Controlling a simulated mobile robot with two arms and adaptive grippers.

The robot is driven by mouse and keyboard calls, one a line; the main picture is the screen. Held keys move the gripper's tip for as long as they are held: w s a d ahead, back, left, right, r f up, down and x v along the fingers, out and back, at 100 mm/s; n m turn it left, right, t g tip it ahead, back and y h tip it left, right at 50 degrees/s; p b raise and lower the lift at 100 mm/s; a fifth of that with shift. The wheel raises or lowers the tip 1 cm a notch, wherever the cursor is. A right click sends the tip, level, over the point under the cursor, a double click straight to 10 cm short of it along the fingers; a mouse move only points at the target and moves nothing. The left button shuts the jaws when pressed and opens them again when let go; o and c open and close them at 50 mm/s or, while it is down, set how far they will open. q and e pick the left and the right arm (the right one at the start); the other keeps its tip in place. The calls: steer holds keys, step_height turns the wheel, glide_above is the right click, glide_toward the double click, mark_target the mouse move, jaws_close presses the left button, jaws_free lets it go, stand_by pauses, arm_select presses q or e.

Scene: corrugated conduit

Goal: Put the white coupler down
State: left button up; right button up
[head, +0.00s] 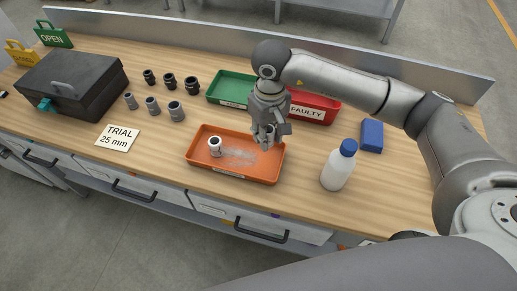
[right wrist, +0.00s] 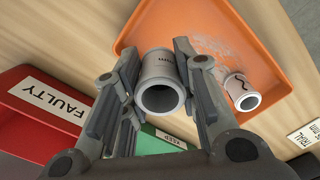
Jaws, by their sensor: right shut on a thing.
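My right gripper (head: 266,136) is over the right part of the orange tray (head: 232,176). It is shut on a light grey coupler (right wrist: 160,84) with dark lettering, whose open end faces the wrist camera. A white coupler (head: 215,146) is in the tray's left part, apart from the gripper; in the right wrist view this coupler (right wrist: 241,93) shows a black squiggle on its side. The held coupler appears to be above the tray floor; the exact gap is unclear. My left gripper is not in view.
A red bin marked FAULTY (head: 318,110) and a green bin (head: 230,88) stand behind the tray. A white bottle (head: 337,170) and a blue box (head: 371,135) stand to the right. Several grey and black fittings (head: 152,105), a TRIAL card (head: 117,138) and a black case (head: 72,85) are left.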

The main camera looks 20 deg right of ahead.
mark_target(259, 163)
steer(key=a+f, duration=0.1)
steer(key=s+a+f+p, duration=0.1)
steer(key=f, duration=0.1)
steer(key=shift+s+a+f, duration=0.1)
steer(key=shift+a+f, duration=0.1)
steer(key=f, duration=0.1)
steer(key=f+p, duration=0.1)
steer(key=shift+a+f, duration=0.2)
steer(key=shift+f, duration=0.4)
steer(key=shift+f, duration=0.2)
steer(key=o, duration=0.7)
steer(key=shift+r, duration=0.1)
steer(key=shift+o, duration=0.2)
